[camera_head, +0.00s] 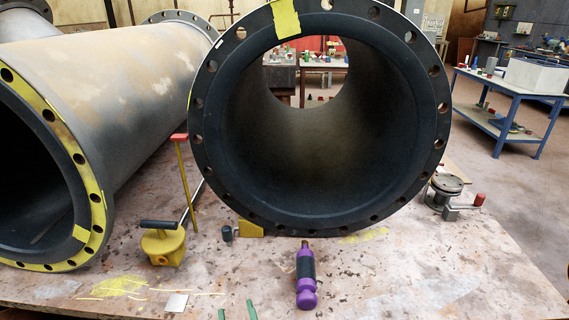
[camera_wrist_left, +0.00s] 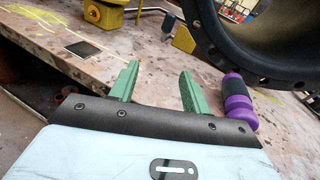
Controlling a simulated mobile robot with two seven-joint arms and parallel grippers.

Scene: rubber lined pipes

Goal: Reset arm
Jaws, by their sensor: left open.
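My left gripper (camera_head: 237,312) shows only as two green fingertips at the bottom edge of the head view. In the left wrist view its green fingers (camera_wrist_left: 160,72) stand apart with nothing between them. A purple bottle-shaped tool with a dark grip (camera_head: 306,278) lies on the table to the right of the fingertips and apart from them. The tool also shows in the left wrist view (camera_wrist_left: 236,100), beyond the right finger. My right gripper is in neither view.
A large black-lined pipe (camera_head: 222,165) stands behind the tool, with another yellow-rimmed pipe (camera_head: 150,85) at left. A yellow magnet-like block with a black handle (camera_head: 163,245), a metal plate (camera_head: 176,303) and a metal fitting (camera_head: 446,192) are on the table (camera_head: 400,275). Its front right is clear.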

